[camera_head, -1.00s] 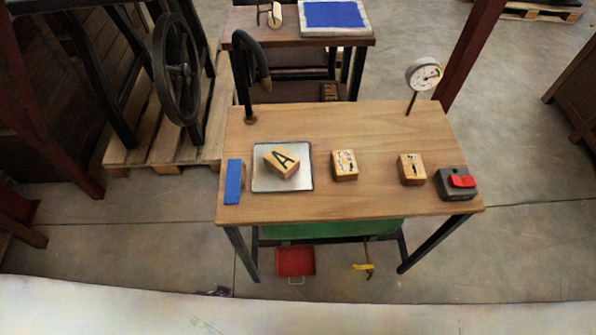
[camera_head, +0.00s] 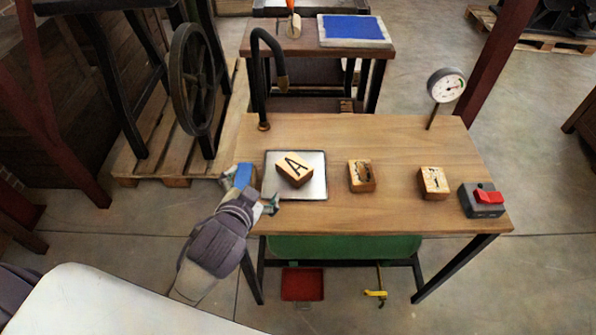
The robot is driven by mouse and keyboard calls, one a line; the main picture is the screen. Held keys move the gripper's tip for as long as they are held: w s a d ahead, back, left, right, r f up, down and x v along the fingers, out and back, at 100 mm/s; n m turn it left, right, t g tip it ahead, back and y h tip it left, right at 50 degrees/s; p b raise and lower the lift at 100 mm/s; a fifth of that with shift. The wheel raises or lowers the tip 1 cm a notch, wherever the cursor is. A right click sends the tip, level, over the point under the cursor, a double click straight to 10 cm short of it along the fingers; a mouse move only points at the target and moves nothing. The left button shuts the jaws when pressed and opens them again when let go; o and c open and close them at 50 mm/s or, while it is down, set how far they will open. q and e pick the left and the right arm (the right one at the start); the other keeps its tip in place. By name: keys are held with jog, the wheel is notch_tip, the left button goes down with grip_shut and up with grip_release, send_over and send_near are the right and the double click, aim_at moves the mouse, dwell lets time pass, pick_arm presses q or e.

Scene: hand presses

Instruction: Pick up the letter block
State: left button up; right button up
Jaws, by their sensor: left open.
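The letter block (camera_head: 295,169) is a wooden block with a black letter A on top. It lies turned at an angle on a silver plate (camera_head: 312,188) on the left part of the wooden table. My left gripper (camera_head: 251,190) is at the table's left front edge, left of the plate and apart from the block. It is open, with nothing seen between its fingers. It partly covers a blue block (camera_head: 244,174). My right gripper does not show.
Two other wooden blocks with dark markings, one in the middle (camera_head: 361,176) and one further right (camera_head: 433,183), stand on the table (camera_head: 400,140). A grey box with a red switch (camera_head: 484,200) is at the right edge. A black curved lamp (camera_head: 262,85) and a dial gauge (camera_head: 445,86) rise at the back.

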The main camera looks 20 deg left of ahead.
pick_arm(q)
jog(key=w+d+r+m+t+h, duration=0.35)
jog(key=d+r+m+h, duration=0.3)
jog(key=r, duration=0.35)
jog(key=w+d+r+m+t+h, duration=0.3)
jog(key=d+r+m+t+h, duration=0.15)
jog(key=r+m, duration=0.4)
jog(key=s+d+f+m+g+h, duration=0.1)
jog(key=s+d+m+g+h, duration=0.3)
jog(key=d+m+g+h, duration=0.9)
jog(key=m+g+y, duration=0.4)
jog(key=m+y, duration=0.5)
jog(key=y, duration=1.1)
send_near(294, 166)
jog(key=x, duration=0.4)
jog(key=shift+f, duration=0.1)
jog(key=shift+p+x, duration=0.6)
jog(key=shift+x, duration=2.6)
jog(key=shift+w, duration=0.1)
